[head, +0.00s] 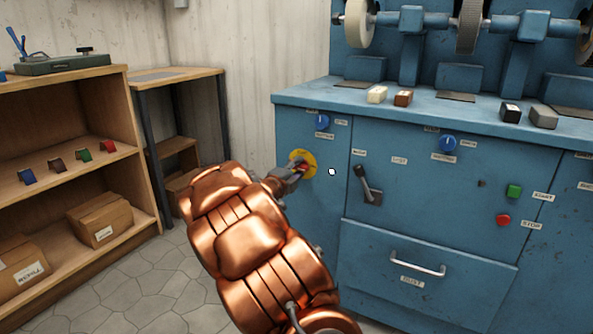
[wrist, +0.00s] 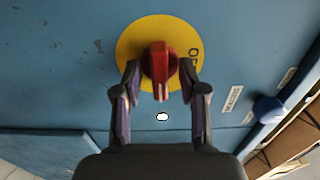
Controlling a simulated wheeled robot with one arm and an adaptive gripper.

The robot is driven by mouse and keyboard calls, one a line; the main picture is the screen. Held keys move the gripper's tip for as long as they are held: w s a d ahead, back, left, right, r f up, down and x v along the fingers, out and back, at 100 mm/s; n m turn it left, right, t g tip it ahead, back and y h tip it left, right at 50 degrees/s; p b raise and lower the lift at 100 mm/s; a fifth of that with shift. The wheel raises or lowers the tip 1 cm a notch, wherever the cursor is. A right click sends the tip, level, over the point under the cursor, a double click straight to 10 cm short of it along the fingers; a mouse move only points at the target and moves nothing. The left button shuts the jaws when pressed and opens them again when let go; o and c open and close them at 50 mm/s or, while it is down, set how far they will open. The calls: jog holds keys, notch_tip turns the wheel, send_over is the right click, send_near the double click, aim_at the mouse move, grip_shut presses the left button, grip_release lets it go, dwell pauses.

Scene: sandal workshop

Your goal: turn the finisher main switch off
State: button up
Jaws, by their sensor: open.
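The main switch is a red rotary handle (wrist: 160,65) on a round yellow plate (wrist: 132,38), set in the blue finisher front. Part of an "OF" marking shows on the plate. In the head view the yellow plate (head: 311,160) is partly hidden by my gripper (head: 293,170), which reaches it from the left front. In the wrist view my gripper (wrist: 160,78) is open, with one finger on each side of the red handle. Small gaps seem to show between fingers and handle; contact cannot be told for sure.
A blue knob (head: 321,122) sits above the switch. A dark lever (head: 368,188), green button (head: 514,191) and red button (head: 503,219) are to the right. A drawer handle (head: 418,264) sticks out lower down. A wooden shelf (head: 70,140) stands left, with open floor between.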

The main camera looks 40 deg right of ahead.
grip_shut()
